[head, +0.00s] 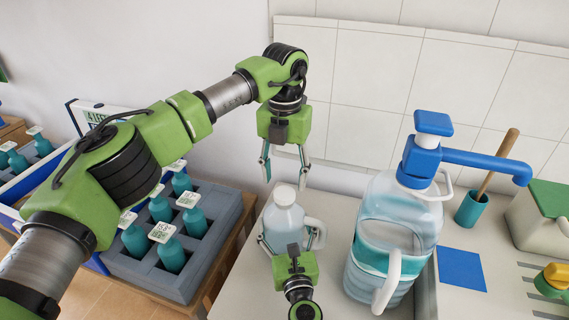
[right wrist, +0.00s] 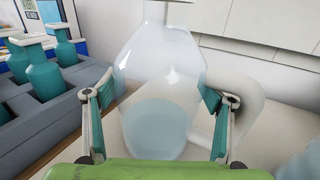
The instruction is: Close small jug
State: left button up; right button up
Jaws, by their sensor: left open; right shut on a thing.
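The small jug (head: 284,218) is a clear, pale bottle with a side handle, standing upright at the left of the counter. A white cap (head: 284,194) sits at its top; I cannot tell how tightly. My right gripper (head: 288,242) is shut on the jug's body from the front. In the right wrist view, its fingers flank the jug (right wrist: 160,100), whose top is cut off by the frame edge. My left gripper (head: 285,175) is open and points down just above the cap, its fingers spread to either side and apparently holding nothing.
A large water jug (head: 385,240) with a blue pump (head: 434,150) stands right of the small jug. A teal cup (head: 471,209), a green-lidded box (head: 540,225) and a blue mat (head: 461,269) are farther right. A grey crate (head: 152,272) of teal bottles is at left.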

aim_at(284, 192)
pick_arm(q)
jog(key=shift+f, duration=2.2)
jog(key=c, duration=1.2)
jog(key=o, duration=1.3)
notch_tip(284, 192, up, 12)
jog(key=shift+r, duration=0.1)
